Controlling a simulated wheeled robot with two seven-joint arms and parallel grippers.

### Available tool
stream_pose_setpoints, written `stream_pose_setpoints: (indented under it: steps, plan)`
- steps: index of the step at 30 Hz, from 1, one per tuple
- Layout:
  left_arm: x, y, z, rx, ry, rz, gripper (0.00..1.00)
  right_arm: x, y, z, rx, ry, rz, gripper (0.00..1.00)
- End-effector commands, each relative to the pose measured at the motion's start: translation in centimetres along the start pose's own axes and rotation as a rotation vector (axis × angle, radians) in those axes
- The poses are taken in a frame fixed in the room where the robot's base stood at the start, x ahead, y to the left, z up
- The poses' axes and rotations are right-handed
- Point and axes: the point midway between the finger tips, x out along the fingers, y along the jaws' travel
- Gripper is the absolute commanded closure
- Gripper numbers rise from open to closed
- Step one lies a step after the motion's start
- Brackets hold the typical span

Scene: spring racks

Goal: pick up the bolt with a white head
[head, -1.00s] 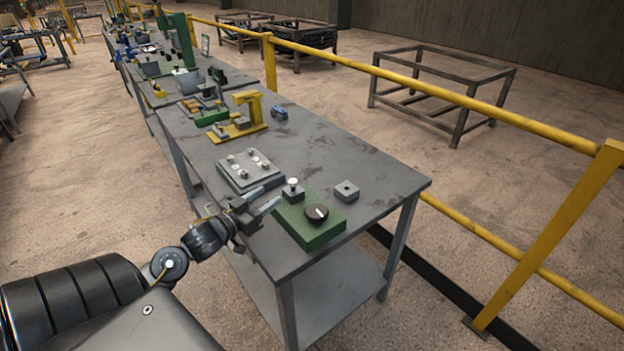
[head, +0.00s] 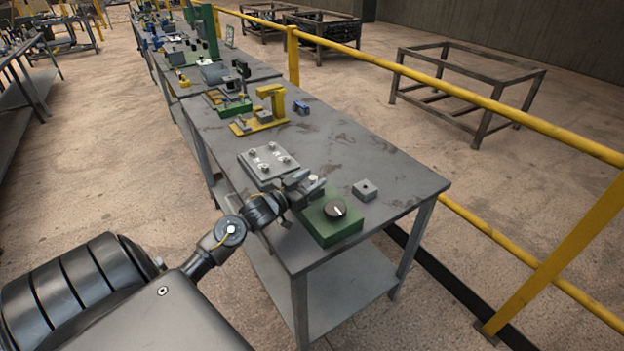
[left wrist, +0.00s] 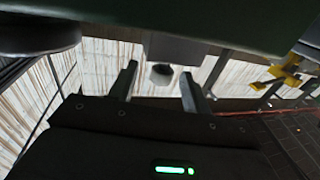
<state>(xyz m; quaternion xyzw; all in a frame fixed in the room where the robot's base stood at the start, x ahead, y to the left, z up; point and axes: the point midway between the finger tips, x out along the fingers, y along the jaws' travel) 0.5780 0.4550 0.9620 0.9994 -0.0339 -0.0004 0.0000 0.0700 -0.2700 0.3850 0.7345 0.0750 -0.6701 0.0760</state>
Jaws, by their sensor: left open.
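The bolt with a white head (head: 314,179) stands on the green box (head: 338,229) with the dark dial, partly hidden by my left gripper (head: 309,185). In the left wrist view the white head (left wrist: 161,72) shows between the two fingers of my left gripper (left wrist: 160,78), with a visible gap on each side. A grey block (left wrist: 190,48) is beside the head there. My left gripper is open and holds nothing. My right gripper is in neither view.
A grey plate with several bolts (head: 270,167) lies just left of the gripper. A grey block with a hole (head: 365,190) sits to the right. A yellow fixture (head: 262,116) stands farther back. The table (head: 395,185) is bare at its right side.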

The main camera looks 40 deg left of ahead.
Motion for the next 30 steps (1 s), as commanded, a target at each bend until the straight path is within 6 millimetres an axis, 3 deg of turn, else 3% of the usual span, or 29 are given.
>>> stream_pose_setpoints:
  steps: [4, 12, 23, 30]
  plan:
    - [1.5, -0.1, -0.1, 0.0, 0.001, -0.001, 0.52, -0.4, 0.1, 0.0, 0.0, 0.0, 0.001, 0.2]
    - [1.8, 0.0, 0.0, 0.001, 0.0, 0.001, 0.52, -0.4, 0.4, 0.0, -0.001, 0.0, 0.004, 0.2]
    - [1.7, -0.1, 0.0, 0.0, 0.0, -0.001, 0.99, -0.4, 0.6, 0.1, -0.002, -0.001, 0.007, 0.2]
    - [1.7, -0.1, -0.1, 0.001, 0.001, -0.001, 1.0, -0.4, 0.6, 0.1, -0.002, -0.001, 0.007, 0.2]
